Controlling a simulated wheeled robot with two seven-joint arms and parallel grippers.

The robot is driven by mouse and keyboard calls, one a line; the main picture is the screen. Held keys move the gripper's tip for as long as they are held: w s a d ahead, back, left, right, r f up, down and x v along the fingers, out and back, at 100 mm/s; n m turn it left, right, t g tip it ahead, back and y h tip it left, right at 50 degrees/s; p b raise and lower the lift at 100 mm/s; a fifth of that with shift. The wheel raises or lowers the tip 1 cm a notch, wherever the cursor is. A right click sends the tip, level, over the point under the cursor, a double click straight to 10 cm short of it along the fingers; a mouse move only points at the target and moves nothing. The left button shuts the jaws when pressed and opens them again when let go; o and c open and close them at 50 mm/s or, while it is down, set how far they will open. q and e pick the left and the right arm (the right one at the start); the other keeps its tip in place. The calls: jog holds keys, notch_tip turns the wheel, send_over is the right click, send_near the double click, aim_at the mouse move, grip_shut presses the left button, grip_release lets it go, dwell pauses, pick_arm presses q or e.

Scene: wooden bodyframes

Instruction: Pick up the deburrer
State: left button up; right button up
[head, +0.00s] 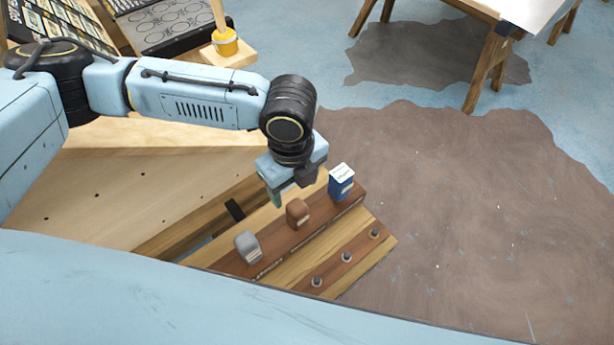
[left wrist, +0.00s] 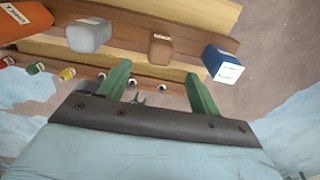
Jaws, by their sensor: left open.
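I cannot tell for sure which thing is the deburrer. A grey block (head: 248,247), a brown block (head: 298,213) and a blue block with a white label (head: 341,180) stand in a row on a dark wooden strip. They also show in the left wrist view: grey (left wrist: 88,36), brown (left wrist: 160,49), blue (left wrist: 222,64). My left gripper (head: 292,190) is open and empty, above the strip near the brown and blue blocks. Its green fingers (left wrist: 160,84) stand apart in the left wrist view. My right gripper is not in view.
Several small round knobs (head: 346,257) sit on a lower wooden strip. An orange-red block (left wrist: 20,46) and green (left wrist: 36,68) and yellow (left wrist: 68,73) knobs show at the wrist view's left. A yellow container (head: 225,42) stands behind my left arm. Open floor lies right.

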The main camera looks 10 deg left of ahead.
aim_at(296, 207)
pick_arm(q)
notch_tip(296, 207, down, 8)
jog(key=shift+s+r+b, duration=0.1)
jog(key=shift+r+b, duration=0.05)
jog(key=shift+b, duration=0.4)
jog(key=shift+f, duration=0.5)
notch_tip(296, 207, down, 4)
jog(key=shift+d+f+b, duration=0.1)
jog(key=shift+f+b, duration=0.15)
jog(key=shift+b, duration=0.1)
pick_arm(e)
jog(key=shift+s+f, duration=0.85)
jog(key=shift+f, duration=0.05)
pick_arm(q)
jog(key=c, duration=1.3)
